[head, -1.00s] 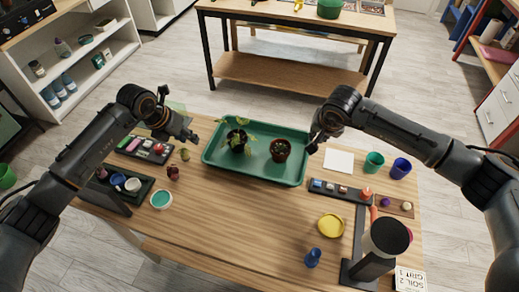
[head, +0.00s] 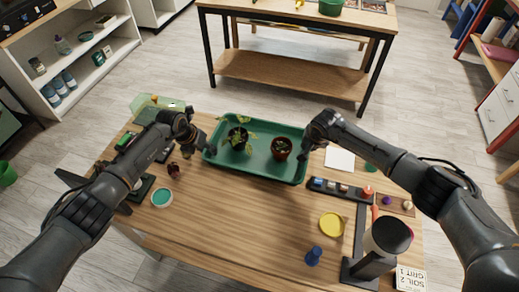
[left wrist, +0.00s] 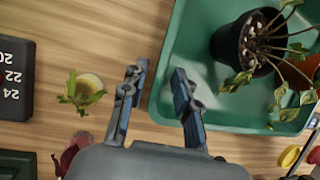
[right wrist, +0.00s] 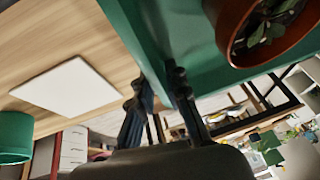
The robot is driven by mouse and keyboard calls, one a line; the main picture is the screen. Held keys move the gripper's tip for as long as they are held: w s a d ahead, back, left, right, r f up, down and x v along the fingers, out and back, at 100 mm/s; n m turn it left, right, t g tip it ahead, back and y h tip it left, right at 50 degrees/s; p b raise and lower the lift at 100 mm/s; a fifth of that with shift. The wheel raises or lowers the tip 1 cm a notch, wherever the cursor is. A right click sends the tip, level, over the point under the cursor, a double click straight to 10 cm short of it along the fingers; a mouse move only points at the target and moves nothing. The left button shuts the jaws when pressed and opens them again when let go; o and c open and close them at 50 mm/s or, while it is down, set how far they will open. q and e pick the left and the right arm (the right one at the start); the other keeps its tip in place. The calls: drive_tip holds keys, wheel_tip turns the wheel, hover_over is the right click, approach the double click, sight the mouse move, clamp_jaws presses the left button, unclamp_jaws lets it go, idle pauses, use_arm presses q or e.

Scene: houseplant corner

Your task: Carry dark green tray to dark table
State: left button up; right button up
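The dark green tray (head: 262,170) lies on the wooden table in front of me, with two potted plants in it: a leafy one in a black pot (head: 238,138) and a small one in a brown pot (head: 281,148). My left gripper (left wrist: 155,92) is open at the tray's left end, one finger outside the rim and one on the inner side. My right gripper (right wrist: 157,82) is at the right end, its fingers apart on either side of the rim. Contact with the rim is unclear. A black-framed table with a wooden top (head: 300,14) stands at the back.
A white card (head: 340,159), a black strip with small items (head: 340,189), a yellow saucer (head: 331,225) and a blue pot (head: 313,257) are right of or before the tray. A teal bowl (head: 162,197) is at left. Floor (head: 170,75) between the tables is clear.

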use_arm(q)
drive_tip(key=shift+f, duration=0.15)
use_arm(e)
drive_tip(key=shift+f, duration=0.2)
use_arm(q)
clamp_jaws()
use_arm(e)
clamp_jaws()
use_arm(q)
drive_tip(key=shift+w, duration=0.1)
use_arm(e)
drive_tip(key=shift+w+r, duration=0.1)
drive_tip(key=shift+r, duration=0.05)
